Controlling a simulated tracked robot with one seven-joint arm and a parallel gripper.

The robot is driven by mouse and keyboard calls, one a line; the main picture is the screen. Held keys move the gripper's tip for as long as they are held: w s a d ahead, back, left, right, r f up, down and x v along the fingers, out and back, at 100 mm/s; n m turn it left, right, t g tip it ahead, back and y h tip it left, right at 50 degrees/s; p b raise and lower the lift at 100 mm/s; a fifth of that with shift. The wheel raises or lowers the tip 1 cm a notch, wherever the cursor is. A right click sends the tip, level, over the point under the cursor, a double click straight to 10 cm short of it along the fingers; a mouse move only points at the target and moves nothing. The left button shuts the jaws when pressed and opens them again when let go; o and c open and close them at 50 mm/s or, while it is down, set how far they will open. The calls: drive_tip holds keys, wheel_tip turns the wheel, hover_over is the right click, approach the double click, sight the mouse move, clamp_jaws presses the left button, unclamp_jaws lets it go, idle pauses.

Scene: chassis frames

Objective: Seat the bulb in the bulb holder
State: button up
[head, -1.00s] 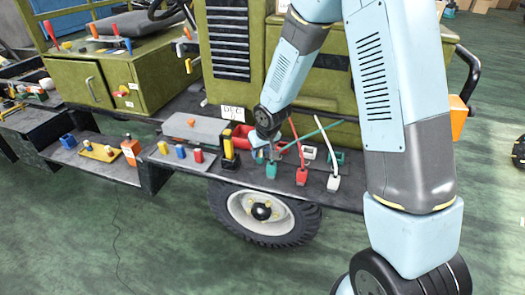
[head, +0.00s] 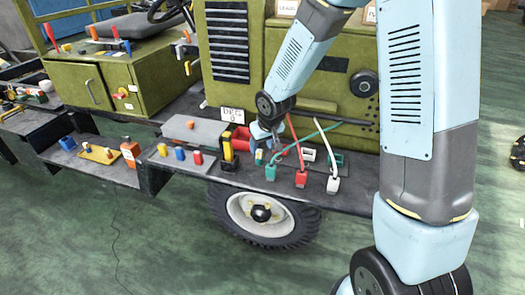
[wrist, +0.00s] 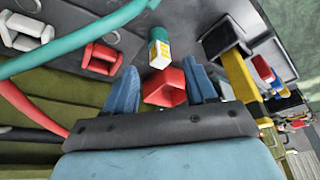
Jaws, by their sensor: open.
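My gripper (wrist: 160,88) is open, its two blue fingers apart. In the wrist view a red block-like piece (wrist: 165,89) shows between the fingers; I cannot tell whether they touch it. Just beyond it is a small green-topped piece with a white and yellow face (wrist: 159,50). In the head view my gripper (head: 270,148) is low over the truck's side shelf (head: 215,168), just right of a yellow upright piece (head: 229,154). I cannot tell for sure which piece is the bulb or the bulb holder.
Green (head: 271,173), red (head: 301,180) and white (head: 333,185) plugs with cables stand at the shelf's front. The green cable (wrist: 75,40) passes close to my gripper.

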drive_tip(key=v, duration=0.6)
drive_tip(key=shift+r, duration=0.35)
